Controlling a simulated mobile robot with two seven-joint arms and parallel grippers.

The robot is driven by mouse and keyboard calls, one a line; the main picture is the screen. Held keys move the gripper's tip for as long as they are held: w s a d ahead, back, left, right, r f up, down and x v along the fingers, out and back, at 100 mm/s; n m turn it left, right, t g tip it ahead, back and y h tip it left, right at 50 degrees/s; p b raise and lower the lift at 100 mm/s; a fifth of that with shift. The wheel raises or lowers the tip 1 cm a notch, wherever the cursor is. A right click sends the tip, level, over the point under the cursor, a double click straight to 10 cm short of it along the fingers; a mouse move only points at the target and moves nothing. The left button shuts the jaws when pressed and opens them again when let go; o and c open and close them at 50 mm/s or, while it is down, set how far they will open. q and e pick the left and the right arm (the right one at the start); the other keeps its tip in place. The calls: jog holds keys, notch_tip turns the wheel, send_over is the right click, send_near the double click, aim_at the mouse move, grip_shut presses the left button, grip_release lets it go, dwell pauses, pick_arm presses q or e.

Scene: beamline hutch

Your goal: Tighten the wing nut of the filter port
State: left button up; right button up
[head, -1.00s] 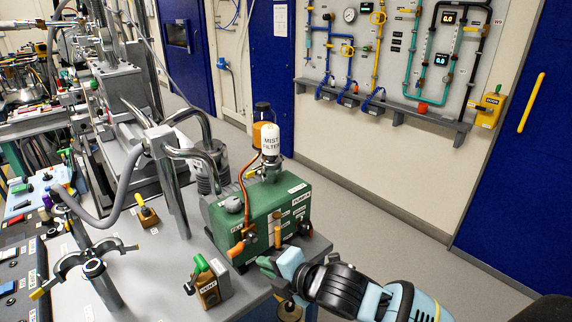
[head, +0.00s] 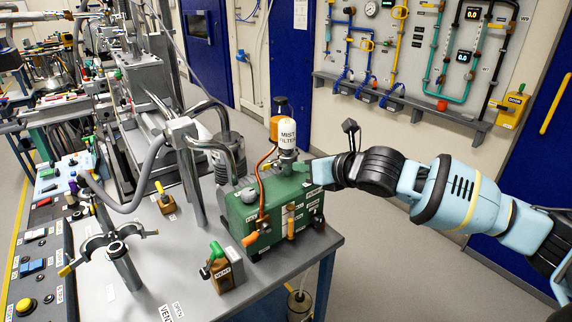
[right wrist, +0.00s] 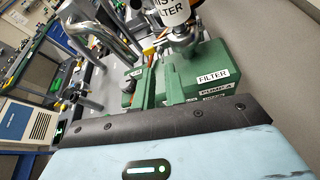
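The green pump (head: 240,208) stands on the grey bench, with the white mist filter (head: 287,134) upright on top. In the right wrist view the pump (right wrist: 213,92) bears a FILTER label, and the filter (right wrist: 176,12) sits on a metal port with a clamp (right wrist: 184,40). The wing nut is too small to make out clearly there. My right gripper (head: 313,170) is at the right of the filter's base, above the pump's top. My left gripper is not in view.
A copper-coloured pipe (head: 262,180) runs down the pump's front beside the filter. A valve block with a green handle (head: 223,270) and a ring clamp on a post (head: 118,255) stand on the bench. Open floor lies right of the bench.

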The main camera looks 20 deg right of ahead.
aim_at(278, 167)
jog(key=shift+x, duration=3.9)
grip_shut()
